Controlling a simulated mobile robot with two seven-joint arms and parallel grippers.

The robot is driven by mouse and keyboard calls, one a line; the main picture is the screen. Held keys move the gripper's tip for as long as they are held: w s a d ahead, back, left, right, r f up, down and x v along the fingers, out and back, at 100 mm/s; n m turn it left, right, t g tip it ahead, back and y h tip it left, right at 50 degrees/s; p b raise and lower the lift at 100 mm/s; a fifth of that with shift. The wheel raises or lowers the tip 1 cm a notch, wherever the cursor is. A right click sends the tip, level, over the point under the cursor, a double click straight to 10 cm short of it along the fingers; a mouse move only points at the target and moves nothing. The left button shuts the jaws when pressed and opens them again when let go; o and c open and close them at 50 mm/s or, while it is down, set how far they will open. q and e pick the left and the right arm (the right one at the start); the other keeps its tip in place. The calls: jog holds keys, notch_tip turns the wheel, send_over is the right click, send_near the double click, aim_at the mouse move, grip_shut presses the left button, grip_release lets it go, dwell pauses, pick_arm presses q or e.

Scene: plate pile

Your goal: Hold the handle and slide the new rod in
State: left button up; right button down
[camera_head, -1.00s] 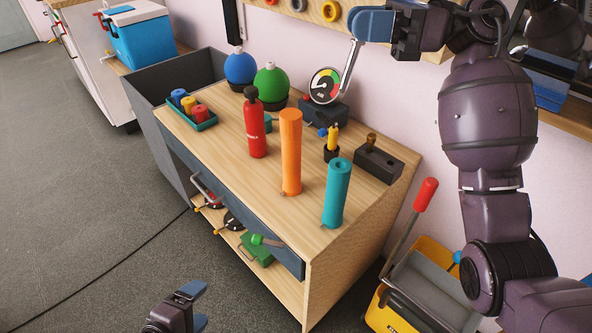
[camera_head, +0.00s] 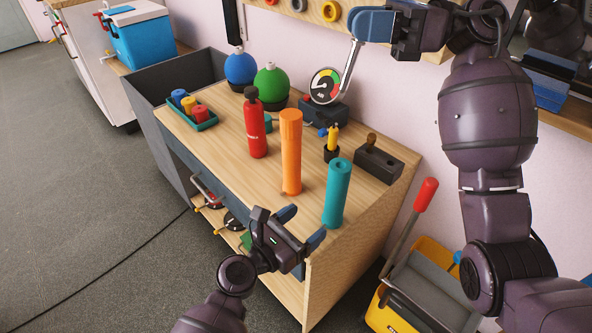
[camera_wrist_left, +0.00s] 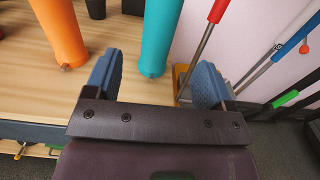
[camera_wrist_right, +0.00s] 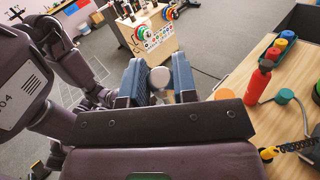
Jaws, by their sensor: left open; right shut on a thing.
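My right gripper (camera_head: 374,24) is shut on the upper end of a silver lever handle (camera_head: 352,56), which slants up from a dark base (camera_head: 326,110) with a round gauge (camera_head: 326,86). In the right wrist view a pale rounded end (camera_wrist_right: 160,78) shows between the fingers. My left gripper (camera_head: 301,226) is open and empty at the bench's front edge, just in front of a teal cylinder (camera_head: 337,193). An orange cylinder (camera_head: 291,150) stands left of it. Both stand upright. In the left wrist view the teal cylinder (camera_wrist_left: 160,38) appears beyond the open fingers. I cannot tell which thing is the new rod.
The wooden bench (camera_head: 225,150) also holds a red bottle (camera_head: 255,125), a tray of coloured pieces (camera_head: 204,122), blue and green balls (camera_head: 270,83), and a dark block (camera_head: 378,165). A yellow bucket (camera_head: 425,290) with a red-handled lever stands right of the bench.

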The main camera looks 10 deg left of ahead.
aim_at(329, 204)
pick_arm(q)
jog(key=x, duration=1)
jog(key=shift+w, duration=0.1)
jog(key=c, duration=1.2)
pick_arm(e)
jog(key=shift+f, duration=0.1)
notch_tip(329, 204, down, 9)
jog(key=t+h, duration=0.2)
jog(key=shift+s+a+r, duration=0.2)
jog(key=shift+a, duration=0.05)
